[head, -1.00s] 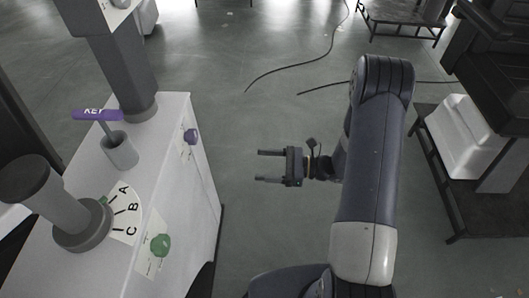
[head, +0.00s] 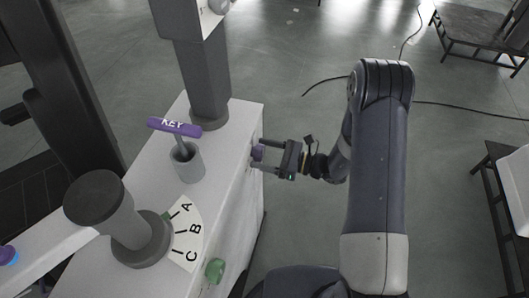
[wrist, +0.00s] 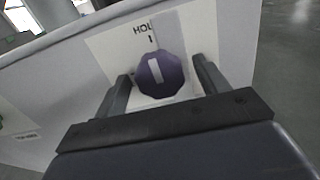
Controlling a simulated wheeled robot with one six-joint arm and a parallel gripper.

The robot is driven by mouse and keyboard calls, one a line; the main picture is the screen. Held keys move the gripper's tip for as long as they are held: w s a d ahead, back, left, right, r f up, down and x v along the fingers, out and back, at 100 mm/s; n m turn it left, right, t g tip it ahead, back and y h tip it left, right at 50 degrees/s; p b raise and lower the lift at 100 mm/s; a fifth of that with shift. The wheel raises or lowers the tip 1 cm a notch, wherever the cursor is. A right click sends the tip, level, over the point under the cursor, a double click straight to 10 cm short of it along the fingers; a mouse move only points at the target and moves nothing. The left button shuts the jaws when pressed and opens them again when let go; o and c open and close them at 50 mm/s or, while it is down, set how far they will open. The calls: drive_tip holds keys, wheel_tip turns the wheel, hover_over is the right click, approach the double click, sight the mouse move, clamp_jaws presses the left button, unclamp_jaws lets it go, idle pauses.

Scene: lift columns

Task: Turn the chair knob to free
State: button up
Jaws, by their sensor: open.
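A purple knob (wrist: 161,74) with a white pointer bar sits on a white label plate on the cabinet's side face. Letters reading "HOL" show above it in the wrist view, and the bar points roughly up toward them. The knob also shows in the head view (head: 258,152). My gripper (head: 262,156) is open, with one finger on each side of the knob; it fills the lower part of the wrist view (wrist: 163,85). I cannot tell whether either finger touches the knob.
The white cabinet (head: 228,190) carries a purple KEY handle (head: 175,127) in a grey socket (head: 187,163), a dark lever post and an A-B-C dial (head: 187,228). A green knob (head: 215,269) is on the same side face. Open floor lies behind my arm.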

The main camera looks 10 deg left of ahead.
drive_tip(key=shift+c, duration=0.3)
drive_tip(key=c, duration=0.9)
drive_tip(key=shift+f+n+b, duration=0.15)
drive_tip(key=shift+n+b, duration=0.15)
drive_tip(key=shift+b, duration=0.2)
drive_tip(key=shift+f+n+b, duration=0.1)
drive_tip(key=shift+n+b, duration=0.4)
drive_tip(key=shift+b, duration=0.4)
drive_tip(key=n+b, duration=1.6)
drive_tip(key=b, duration=0.8)
drive_tip(key=shift+b, duration=0.35)
drive_tip(key=shift+r+n, duration=0.2)
drive_tip(key=shift+n, duration=0.1)
